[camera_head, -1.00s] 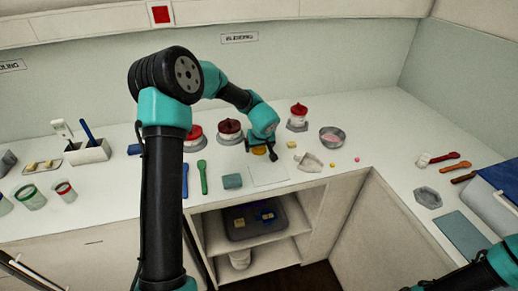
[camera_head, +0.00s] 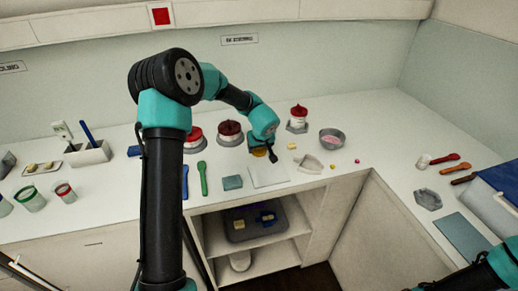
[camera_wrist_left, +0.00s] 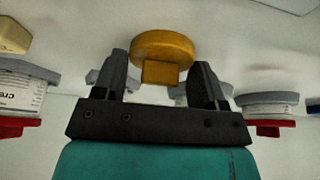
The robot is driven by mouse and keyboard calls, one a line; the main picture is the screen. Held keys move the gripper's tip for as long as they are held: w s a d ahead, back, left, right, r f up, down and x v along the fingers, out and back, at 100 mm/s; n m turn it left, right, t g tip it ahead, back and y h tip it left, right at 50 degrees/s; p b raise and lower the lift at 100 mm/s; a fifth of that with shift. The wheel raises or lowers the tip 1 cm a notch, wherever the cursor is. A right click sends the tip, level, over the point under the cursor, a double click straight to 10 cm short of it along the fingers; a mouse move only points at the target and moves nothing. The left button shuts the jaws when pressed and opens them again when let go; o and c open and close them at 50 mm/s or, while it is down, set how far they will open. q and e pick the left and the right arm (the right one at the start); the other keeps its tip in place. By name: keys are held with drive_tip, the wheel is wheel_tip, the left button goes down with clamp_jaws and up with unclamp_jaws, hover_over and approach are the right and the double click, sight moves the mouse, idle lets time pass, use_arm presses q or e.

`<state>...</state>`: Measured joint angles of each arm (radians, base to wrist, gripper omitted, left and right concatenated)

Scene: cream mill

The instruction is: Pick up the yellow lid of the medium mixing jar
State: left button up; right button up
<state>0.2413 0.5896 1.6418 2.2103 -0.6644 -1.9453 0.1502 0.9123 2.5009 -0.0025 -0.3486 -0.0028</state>
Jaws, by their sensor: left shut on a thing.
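The yellow lid (camera_head: 259,152) is a small round orange-yellow disc at the back edge of a white sheet on the counter, partly hidden by my gripper. In the left wrist view the yellow lid (camera_wrist_left: 162,45) shows as a disc with a square grip between the fingers. My left gripper (camera_head: 271,155) points down over it and is shut on the lid. The left wrist view also shows this gripper (camera_wrist_left: 161,68). I cannot tell whether the lid touches the surface below.
Red-lidded jars stand behind, one (camera_head: 229,131) left of the gripper and one (camera_head: 298,117) right of it. A metal bowl (camera_head: 332,140) stands to the right.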

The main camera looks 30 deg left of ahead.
sight(259, 152)
use_arm(q)
drive_tip(key=shift+r, duration=0.1)
drive_tip(key=shift+r, duration=0.6)
drive_tip(key=shift+v, duration=1.2)
drive_tip(key=s+d, duration=0.2)
drive_tip(key=s, duration=0.2)
drive_tip(key=s+d+r, duration=0.1)
drive_tip(key=s+d, duration=0.2)
drive_tip(key=s, duration=0.1)
drive_tip(key=s+d, duration=0.2)
drive_tip(key=s, duration=0.3)
drive_tip(key=shift+d+r, duration=0.2)
drive_tip(key=shift+d, duration=0.15)
